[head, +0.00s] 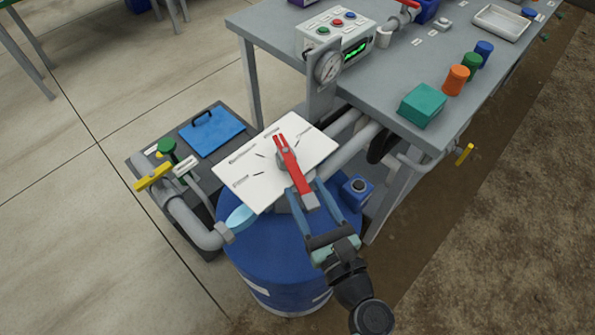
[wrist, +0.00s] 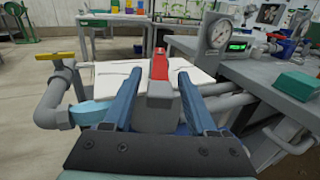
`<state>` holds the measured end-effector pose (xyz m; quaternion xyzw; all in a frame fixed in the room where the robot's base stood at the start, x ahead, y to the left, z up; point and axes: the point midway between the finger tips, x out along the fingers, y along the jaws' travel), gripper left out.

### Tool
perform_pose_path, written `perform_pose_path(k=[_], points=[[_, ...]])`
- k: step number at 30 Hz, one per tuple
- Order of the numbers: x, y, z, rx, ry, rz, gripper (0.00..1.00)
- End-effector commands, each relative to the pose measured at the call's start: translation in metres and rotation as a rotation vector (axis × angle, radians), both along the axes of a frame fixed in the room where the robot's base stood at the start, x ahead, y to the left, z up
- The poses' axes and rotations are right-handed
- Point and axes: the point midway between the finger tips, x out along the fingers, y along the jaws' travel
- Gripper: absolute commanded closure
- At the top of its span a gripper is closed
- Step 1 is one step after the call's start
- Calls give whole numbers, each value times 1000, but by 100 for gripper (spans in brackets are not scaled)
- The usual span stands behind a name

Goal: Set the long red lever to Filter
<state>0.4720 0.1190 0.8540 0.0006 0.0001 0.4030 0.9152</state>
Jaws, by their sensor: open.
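The long red lever (head: 290,167) sits on a pivot on a white label plate (head: 240,171) above a blue drum. Its narrow end points to the plate's far edge, near a label too small to read. Its thick end, with a grey block, reaches over the near edge. My gripper (head: 306,188) is open, its blue fingers on either side of that thick end. In the wrist view the lever (wrist: 159,66) and its grey end (wrist: 158,100) stand between the fingers (wrist: 159,76). I cannot tell whether either finger touches it.
The blue drum (head: 264,246) is below my gripper. A grey pipe with a yellow-handled valve (head: 154,177) is at left. A pressure gauge (head: 327,67) and a grey bench with a teal box (head: 422,104) are at right. Open floor lies at far left.

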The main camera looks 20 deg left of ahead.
Motion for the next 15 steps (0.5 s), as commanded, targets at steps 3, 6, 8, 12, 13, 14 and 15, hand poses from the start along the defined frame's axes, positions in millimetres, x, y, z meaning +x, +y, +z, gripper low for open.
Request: perform_pose_path(k=[3, 6, 8, 12, 13, 14, 15], points=[[15, 17, 1, 1, -2, 4, 43], [24, 27, 0, 0, -1, 2, 43], [28, 31, 0, -1, -1, 2, 43], [33, 36, 0, -1, -1, 0, 43], [33, 36, 0, -1, -1, 0, 43], [33, 36, 0, -1, -1, 0, 43], [33, 36, 0, -1, 0, 0, 43]])
